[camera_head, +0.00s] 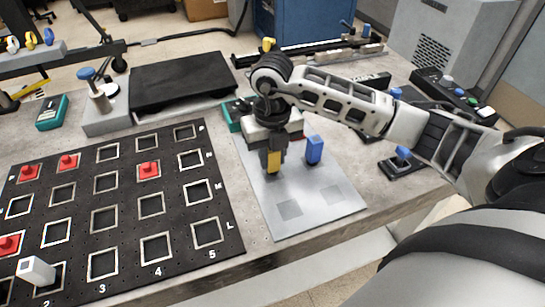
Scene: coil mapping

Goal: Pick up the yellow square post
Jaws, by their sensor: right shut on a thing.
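The yellow square post (273,162) stands over the grey metal plate (300,185), its upper part between the fingers of my right gripper (271,155). My right gripper points down and is shut on it. I cannot tell whether the post touches the plate. A blue square post (314,150) stands upright on the plate just right of the gripper. Two darker square spots show on the front of the plate. My left gripper is not in view.
A black board (75,235) with square frames lies to the left, holding several red pieces (149,170) and a white post (36,271). A black flat box (182,84) lies behind. A small black device with a blue knob (403,160) is right of the plate.

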